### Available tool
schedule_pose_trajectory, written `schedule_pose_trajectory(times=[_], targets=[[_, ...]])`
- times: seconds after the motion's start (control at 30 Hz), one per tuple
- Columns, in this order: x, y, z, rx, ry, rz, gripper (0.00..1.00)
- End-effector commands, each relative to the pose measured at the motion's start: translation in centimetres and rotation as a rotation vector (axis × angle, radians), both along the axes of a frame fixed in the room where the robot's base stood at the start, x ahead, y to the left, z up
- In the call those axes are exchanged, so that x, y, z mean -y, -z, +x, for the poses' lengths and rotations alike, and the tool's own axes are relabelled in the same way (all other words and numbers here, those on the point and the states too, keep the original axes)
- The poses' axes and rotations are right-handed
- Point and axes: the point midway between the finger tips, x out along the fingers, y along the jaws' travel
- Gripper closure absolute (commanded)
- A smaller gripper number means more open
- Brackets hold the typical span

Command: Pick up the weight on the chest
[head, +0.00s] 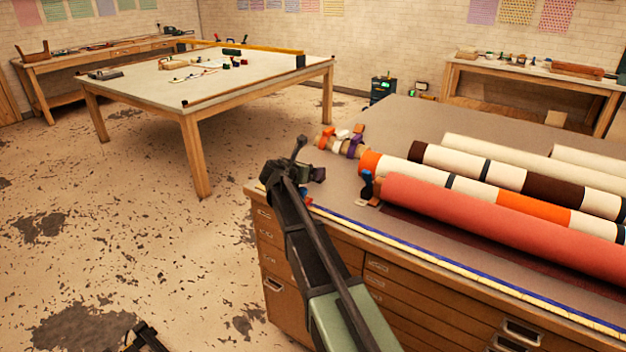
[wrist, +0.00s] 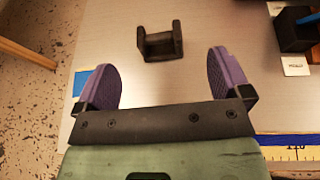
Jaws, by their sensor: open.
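The weight (wrist: 160,42) is a small dark block with a U-shaped outline. It lies on the grey top of the chest in the wrist view, just beyond my fingertips and roughly centred between them. My gripper (wrist: 164,76) is open, with two purple pads spread apart and nothing between them. In the head view my gripper (head: 298,172) is over the near left corner of the wooden drawer chest (head: 405,290).
Fabric-like rolls, including a red roll (head: 490,222), lie across the chest's right side. Small coloured blocks (head: 343,143) sit at their left ends. A dark block (wrist: 293,30) with a label is right of the weight. A blue-and-yellow ruler strip (head: 460,273) runs along the front edge.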

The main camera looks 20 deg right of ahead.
Motion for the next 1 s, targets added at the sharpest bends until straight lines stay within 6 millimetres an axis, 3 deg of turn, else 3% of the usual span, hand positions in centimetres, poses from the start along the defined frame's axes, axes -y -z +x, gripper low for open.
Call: schedule_pose_trajectory(times=[0.2,0.43,0.7,0.9,1.0], targets=[[3.5,2.2,2.7,0.000,0.003,0.003,0.04],[4.3,2.6,3.3,0.001,0.002,0.004,0.04],[7.4,4.4,6.0,0.002,0.002,0.004,0.04],[7.5,4.2,5.9,0.002,0.001,0.004,0.04],[7.5,4.2,5.9,0.002,0.001,0.004,0.20]])
